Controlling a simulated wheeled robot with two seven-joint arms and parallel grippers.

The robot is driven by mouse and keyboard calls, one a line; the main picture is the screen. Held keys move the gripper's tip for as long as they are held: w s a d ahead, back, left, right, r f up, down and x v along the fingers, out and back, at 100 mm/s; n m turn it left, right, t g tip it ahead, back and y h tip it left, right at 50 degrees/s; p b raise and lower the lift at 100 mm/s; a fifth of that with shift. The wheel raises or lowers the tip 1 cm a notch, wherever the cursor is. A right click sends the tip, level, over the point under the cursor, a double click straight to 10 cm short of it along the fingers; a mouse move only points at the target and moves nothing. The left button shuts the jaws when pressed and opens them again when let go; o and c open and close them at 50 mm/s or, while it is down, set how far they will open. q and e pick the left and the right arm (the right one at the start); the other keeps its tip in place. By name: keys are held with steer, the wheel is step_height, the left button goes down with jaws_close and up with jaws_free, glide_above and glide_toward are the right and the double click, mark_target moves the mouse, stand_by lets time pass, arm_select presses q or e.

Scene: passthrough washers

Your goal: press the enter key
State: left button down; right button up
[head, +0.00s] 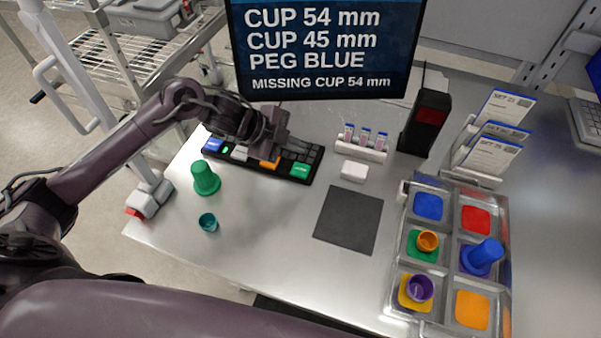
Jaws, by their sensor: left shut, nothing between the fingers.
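The black keyboard (240,160) lies at the back left of the steel table, with blue, white, orange and green keys. The green key (301,169) at its right end carries small white lettering that looks like the enter label. My left gripper (296,146) is shut and empty over the right half of the keyboard, above and behind the green key. It hides part of the keys there. Contact with a key cannot be made out. A screen (320,50) behind reads CUP 54 mm, CUP 45 mm, PEG BLUE, MISSING CUP 54 mm. My right gripper is out of view.
A green peg (205,180) and a teal cup (208,222) stand in front of the keyboard. A vial rack (361,151), white block (354,172) and dark mat (348,220) lie to the right. A compartment tray (447,190) holds cups and a blue peg.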

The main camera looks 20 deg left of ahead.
mark_target(296, 170)
arm_select(q)
step_height(296, 170, down, 5)
steer(key=b, duration=0.3)
steer(key=shift+f, duration=0.25)
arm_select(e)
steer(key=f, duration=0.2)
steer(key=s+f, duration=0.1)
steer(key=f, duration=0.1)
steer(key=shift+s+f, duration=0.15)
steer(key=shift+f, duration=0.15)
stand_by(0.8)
arm_select(q)
steer(key=shift+f+b, duration=0.1)
steer(key=shift+b, duration=0.2)
steer(key=shift+f, duration=0.25)
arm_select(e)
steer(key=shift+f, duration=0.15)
arm_select(q)
steer(key=shift+f+b, duration=0.4)
steer(key=shift+f, duration=0.1)
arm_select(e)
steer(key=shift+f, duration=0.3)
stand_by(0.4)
arm_select(q)
steer(key=shift+r+p, duration=0.85)
steer(key=shift+r, duration=0.05)
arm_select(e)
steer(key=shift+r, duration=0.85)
